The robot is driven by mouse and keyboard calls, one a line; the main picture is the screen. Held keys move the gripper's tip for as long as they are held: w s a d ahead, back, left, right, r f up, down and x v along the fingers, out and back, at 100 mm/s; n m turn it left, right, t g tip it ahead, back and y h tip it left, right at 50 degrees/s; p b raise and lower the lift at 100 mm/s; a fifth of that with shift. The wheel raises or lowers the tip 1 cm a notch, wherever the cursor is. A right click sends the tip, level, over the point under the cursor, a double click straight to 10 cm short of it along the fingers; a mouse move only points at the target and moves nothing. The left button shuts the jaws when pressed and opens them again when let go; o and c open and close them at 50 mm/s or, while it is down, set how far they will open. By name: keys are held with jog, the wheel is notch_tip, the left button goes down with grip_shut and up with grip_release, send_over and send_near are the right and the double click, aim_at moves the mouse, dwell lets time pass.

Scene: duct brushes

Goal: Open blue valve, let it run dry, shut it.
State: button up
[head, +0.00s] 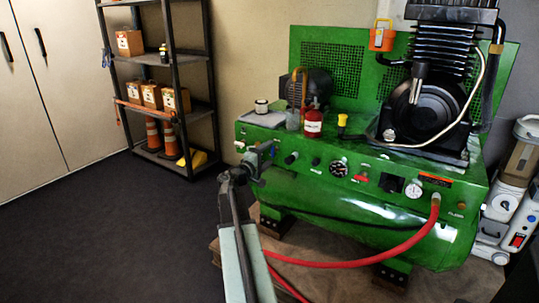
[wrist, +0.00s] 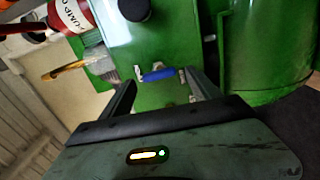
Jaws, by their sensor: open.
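The blue valve (wrist: 160,75) has a small blue lever handle on the front of the green compressor (head: 350,205). In the wrist view the handle lies crosswise, between and slightly beyond my fingertips. In the head view it is a small blue spot (head: 273,151) at the panel's left end, partly hidden by my gripper. My gripper (wrist: 163,88) is open, one finger on each side of the handle; I cannot tell whether either touches it. In the head view my gripper (head: 258,160) reaches up to the panel's left end. No flow from the valve is visible.
A red bottle (head: 313,123), a brush (wrist: 65,69) and a yellow-topped item (head: 342,124) are near the panel's top edge. A black knob (wrist: 135,9) is beside the valve. A red hose (head: 345,263) loops low in front. Dark floor (head: 110,225) is clear at left.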

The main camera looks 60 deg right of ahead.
jog(key=a, duration=0.6)
jog(key=shift+a, duration=0.25)
jog(key=w+a+n+t+y+p, duration=0.15)
jog(key=w+a+t, duration=0.25)
jog(key=w+a, duration=1.05)
jog(key=w+a+f+t+y+p, duration=0.1)
jog(key=w+a+f+y, duration=0.15)
jog(key=a, duration=0.45)
jog(key=w+a+f+y+p, duration=0.1)
jog(key=a+f, duration=0.2)
jog(key=a, duration=0.4)
jog(key=s+a+f+g+y, duration=0.25)
jog(key=a+f+y, duration=0.2)
jog(key=a, duration=0.65)
jog(key=s+a+f+m+g+y+p, duration=0.1)
jog(key=s+a+f+y, duration=0.35)
jog(key=a, duration=0.65)
jog(key=s+a+f+g+y, duration=0.1)
jog(key=s+a+f+y, duration=0.3)
jog(key=a, duration=0.6)
notch_tip(320, 180, up, 37)
jog(key=a+p, duration=0.1)
jog(key=p, duration=3.7)
jog(key=shift+a, duration=0.2)
